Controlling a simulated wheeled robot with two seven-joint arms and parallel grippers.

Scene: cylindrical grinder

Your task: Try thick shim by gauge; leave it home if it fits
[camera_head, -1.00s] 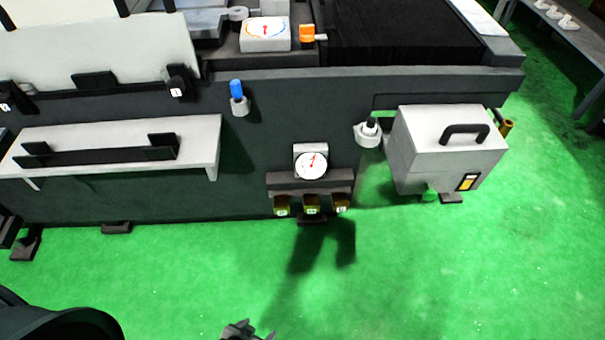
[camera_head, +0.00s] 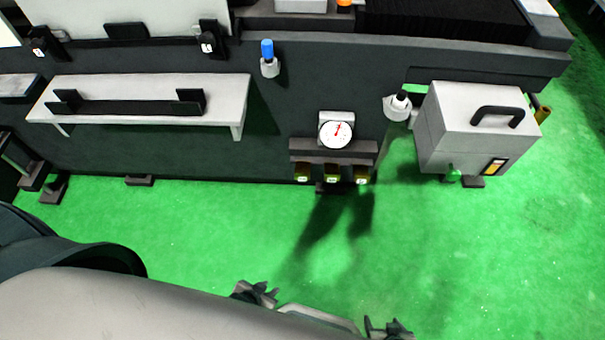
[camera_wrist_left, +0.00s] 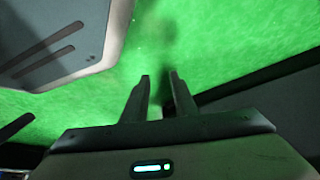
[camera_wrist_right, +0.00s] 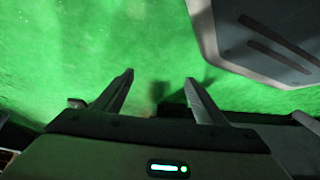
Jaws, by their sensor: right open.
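The round dial gauge (camera_head: 336,134) with a red needle sits on a dark ledge on the machine's front. Three small olive-gold pieces, a left one (camera_head: 302,172), a middle one (camera_head: 332,174) and a right one (camera_head: 361,175), hang below it with white labels too small to read; which is the thick shim I cannot tell. My left gripper (camera_head: 256,293) is near the bottom, apart from the machine; its wrist view shows the fingers (camera_wrist_left: 159,78) slightly apart and empty. My right gripper (camera_head: 388,328) is at the bottom edge; its fingers (camera_wrist_right: 160,80) are wide apart and empty.
A grey box with a black handle (camera_head: 472,132) juts out at the right. A pale shelf (camera_head: 225,100) with a dark rail juts out at the left. A blue-topped knob (camera_head: 268,58) is above. Green floor (camera_head: 220,225) lies clear between my grippers and the machine.

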